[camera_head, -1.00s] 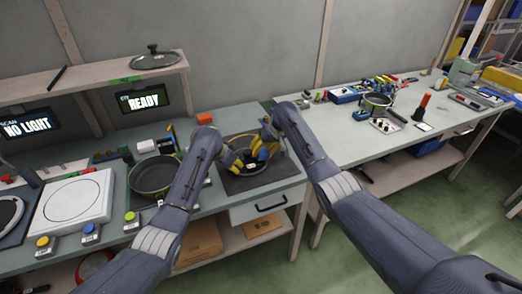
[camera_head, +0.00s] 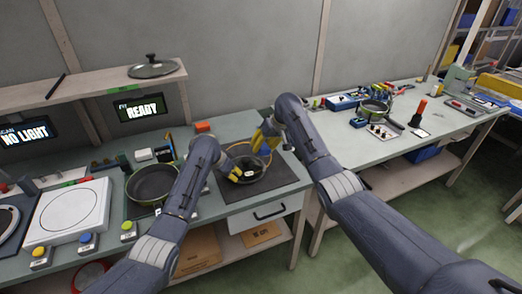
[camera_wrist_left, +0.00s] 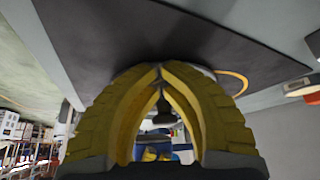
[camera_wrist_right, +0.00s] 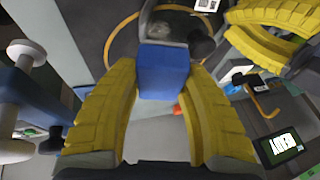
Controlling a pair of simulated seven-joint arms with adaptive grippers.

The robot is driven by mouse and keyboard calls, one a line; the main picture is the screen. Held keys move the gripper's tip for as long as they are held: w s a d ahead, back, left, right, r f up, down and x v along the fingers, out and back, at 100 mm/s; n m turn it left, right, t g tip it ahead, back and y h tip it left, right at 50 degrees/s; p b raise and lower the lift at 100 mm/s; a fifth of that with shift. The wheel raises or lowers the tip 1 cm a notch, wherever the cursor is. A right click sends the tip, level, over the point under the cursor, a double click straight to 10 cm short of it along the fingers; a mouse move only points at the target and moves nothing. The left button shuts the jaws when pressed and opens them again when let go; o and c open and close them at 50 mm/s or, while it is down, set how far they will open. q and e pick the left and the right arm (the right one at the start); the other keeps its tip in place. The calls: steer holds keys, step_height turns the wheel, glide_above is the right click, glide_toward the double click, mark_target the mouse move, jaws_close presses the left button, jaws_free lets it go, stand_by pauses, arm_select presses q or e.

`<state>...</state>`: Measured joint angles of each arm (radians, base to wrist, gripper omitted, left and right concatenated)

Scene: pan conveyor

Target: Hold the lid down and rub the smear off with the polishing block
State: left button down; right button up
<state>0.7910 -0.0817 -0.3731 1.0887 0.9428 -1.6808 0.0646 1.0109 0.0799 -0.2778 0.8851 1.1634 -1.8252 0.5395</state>
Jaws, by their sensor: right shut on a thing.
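The lid (camera_head: 247,178) lies on a dark mat (camera_head: 276,186) at the bench's right end, partly hidden by my grippers. It has a dark knob and a white tag. My left gripper (camera_head: 234,172) is low over the lid's left side; in the left wrist view its fingertips (camera_wrist_left: 160,69) meet with nothing visible between them. Whether they touch the lid is unclear. My right gripper (camera_head: 263,140) is shut on the blue polishing block (camera_wrist_right: 164,72), which is close over the lid's far side. A pale patch, perhaps the smear (camera_wrist_right: 173,24), shows beside the block.
A dark pan (camera_head: 152,183) stands left of the mat, beyond my left forearm. A white round-topped device (camera_head: 70,208) and coloured buttons sit farther left. A shelf (camera_head: 100,84) above carries another lid (camera_head: 152,70). The right bench has clear space near its front.

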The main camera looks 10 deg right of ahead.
mark_target(264, 145)
steer(key=shift+r, duration=0.15)
steer(key=shift+w+d+r, duration=0.1)
steer(key=shift+d+r, duration=0.15)
steer(key=shift+r, duration=0.45)
steer(key=shift+w+d+r, duration=0.1)
steer(key=shift+d+r, duration=0.1)
steer(key=shift+r, duration=0.45)
steer(key=shift+s+f, duration=0.2)
steer(key=shift+f, duration=0.15)
steer(key=shift+h, duration=0.5)
steer(key=f, duration=0.1)
steer(key=s+d+f, duration=0.2)
steer(key=shift+s+d+f, duration=0.15)
steer(key=shift+s+f, duration=0.05)
steer(key=shift+f, duration=0.2)
steer(key=s+d+r+t+h, duration=0.1)
steer(key=s+d+r+h, duration=0.1)
steer(key=s+d+r, duration=0.25)
steer(key=shift+s+d+f, duration=0.1)
steer(key=shift+f, duration=2.45)
steer(key=shift+s+d+f, duration=0.1)
steer(key=shift+f, duration=2.45)
steer(key=shift+f, duration=0.15)
